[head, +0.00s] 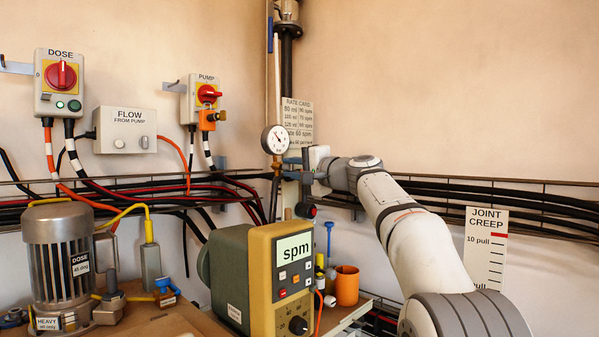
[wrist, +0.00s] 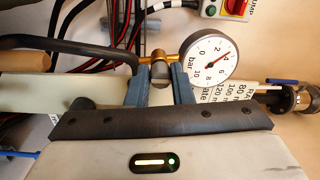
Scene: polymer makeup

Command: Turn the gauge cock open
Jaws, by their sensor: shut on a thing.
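The pressure gauge (wrist: 210,60) has a round white dial marked bar and stands beside my fingers in the wrist view. The same gauge (head: 275,140) is on the wall pipe in the head view. The brass gauge cock (wrist: 152,55) joins the gauge, with a short grey-brown handle between my fingers. My gripper (wrist: 160,76) is shut on this handle, one blue-grey finger on each side. In the head view my gripper (head: 292,161) reaches the pipe just right of and below the gauge. The handle's exact angle is hard to tell.
A dark vertical pipe (head: 286,70) and a rate card (head: 297,122) are just behind the gauge. Cables on a wall tray (head: 480,200) run behind my arm. The spm pump (head: 275,280), motor (head: 62,250) and orange cup (head: 346,286) stand below.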

